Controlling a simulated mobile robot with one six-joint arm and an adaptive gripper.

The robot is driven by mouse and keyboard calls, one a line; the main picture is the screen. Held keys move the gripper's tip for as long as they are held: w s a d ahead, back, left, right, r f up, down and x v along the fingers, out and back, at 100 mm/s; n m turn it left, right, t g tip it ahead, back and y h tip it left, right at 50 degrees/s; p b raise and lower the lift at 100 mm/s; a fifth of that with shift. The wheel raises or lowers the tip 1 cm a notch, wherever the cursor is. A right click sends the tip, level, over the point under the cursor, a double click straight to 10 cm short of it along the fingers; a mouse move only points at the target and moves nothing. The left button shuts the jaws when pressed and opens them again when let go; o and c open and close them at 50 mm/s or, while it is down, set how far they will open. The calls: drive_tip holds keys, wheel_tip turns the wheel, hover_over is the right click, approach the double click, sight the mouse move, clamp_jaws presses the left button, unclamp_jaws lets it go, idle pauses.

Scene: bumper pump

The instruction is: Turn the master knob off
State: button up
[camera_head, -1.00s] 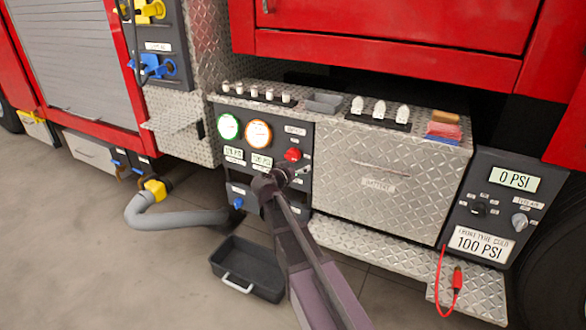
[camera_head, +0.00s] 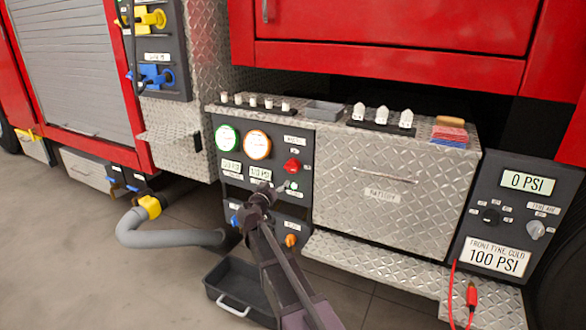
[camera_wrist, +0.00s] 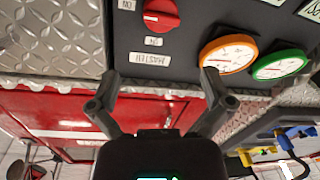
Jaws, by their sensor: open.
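The red master knob (camera_head: 292,165) is on the dark gauge panel (camera_head: 225,180), under a white label. It also shows in the wrist view (camera_wrist: 161,14), cut by the top edge, with the upside-down "MASTER" label (camera_wrist: 149,58) below it. A white mark on the knob points left in that view, toward the side with a label reading ON upside down. A smaller label between knob and "MASTER" is too small to read. My gripper (camera_wrist: 158,78) is open and empty, its fingers apart and clear of the knob. In the head view my gripper (camera_head: 272,190) is below and left of the knob.
Two gauges, green-rimmed (camera_head: 227,138) and orange-rimmed (camera_head: 257,145), sit left of the knob. An orange knob (camera_head: 290,240) is lower down. A diamond-plate box (camera_head: 365,185) adjoins on the right. A black tray (camera_head: 228,285) lies on the floor.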

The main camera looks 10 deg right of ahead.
sight(291, 168)
drive_tip(key=shift+w, duration=0.1)
drive_tip(key=x, duration=1.3)
drive_tip(key=shift+w+d, duration=0.2)
drive_tip(key=shift+d, duration=0.05)
drive_tip(key=c, duration=0.9)
drive_tip(key=shift+d, duration=0.15)
drive_tip(key=shift+c, duration=0.2)
